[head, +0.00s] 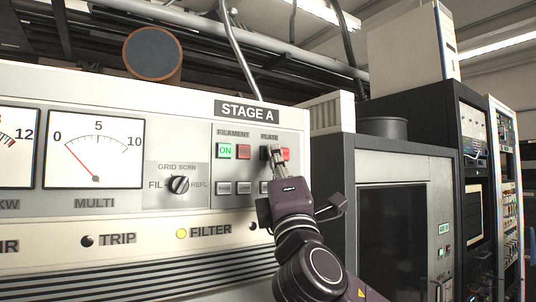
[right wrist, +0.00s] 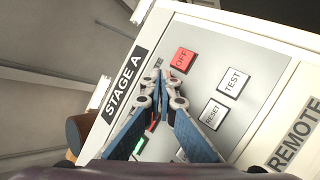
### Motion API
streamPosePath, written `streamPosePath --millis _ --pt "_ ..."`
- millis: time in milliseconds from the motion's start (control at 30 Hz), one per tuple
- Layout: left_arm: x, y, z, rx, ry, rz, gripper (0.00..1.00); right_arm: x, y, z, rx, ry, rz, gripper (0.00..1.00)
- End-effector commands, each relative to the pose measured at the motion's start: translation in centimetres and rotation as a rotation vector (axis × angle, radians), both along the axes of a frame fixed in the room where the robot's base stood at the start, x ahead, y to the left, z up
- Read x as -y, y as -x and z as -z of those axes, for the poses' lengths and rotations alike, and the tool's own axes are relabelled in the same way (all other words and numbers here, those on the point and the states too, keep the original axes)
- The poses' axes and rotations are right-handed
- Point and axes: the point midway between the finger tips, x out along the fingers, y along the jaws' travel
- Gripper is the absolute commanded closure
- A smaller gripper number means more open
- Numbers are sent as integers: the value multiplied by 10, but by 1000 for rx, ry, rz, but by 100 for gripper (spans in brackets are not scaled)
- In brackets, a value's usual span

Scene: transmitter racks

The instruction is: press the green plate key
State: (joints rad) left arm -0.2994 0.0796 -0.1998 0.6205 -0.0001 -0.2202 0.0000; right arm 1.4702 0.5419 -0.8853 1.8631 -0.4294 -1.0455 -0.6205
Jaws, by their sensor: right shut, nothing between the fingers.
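The STAGE A panel (head: 247,109) carries a FILAMENT pair and a PLATE pair of keys. The green plate key itself is hidden behind my right gripper (head: 272,152), which covers the left spot of the PLATE pair. The red plate key (head: 285,154) shows just right of the fingertips. In the right wrist view my fingers (right wrist: 164,77) are shut and empty, their tips beside the red OFF key (right wrist: 183,60) and over the green key's place. I cannot tell whether the tips touch it. My left gripper is not in view.
The lit green filament ON key (head: 224,150) and red filament key (head: 243,151) sit left of the gripper. Grey keys (head: 224,188) lie in a row below. A grid-screen knob (head: 179,184) is farther left. A dark cabinet (head: 395,220) stands to the right.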

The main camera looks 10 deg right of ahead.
Motion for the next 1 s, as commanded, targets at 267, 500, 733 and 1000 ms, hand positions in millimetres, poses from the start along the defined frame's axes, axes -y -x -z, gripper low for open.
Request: streamPosePath --millis 267,500,733,1000 --pt "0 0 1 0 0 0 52 -1 -3 0 0 0 0 100" --pt "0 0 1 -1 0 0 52 -2 -4 0 0 1 -1 100" --pt "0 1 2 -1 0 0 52 0 -1 1 -1 0 -1 100" --pt "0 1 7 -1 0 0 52 3 11 1 0 1 -1 100"
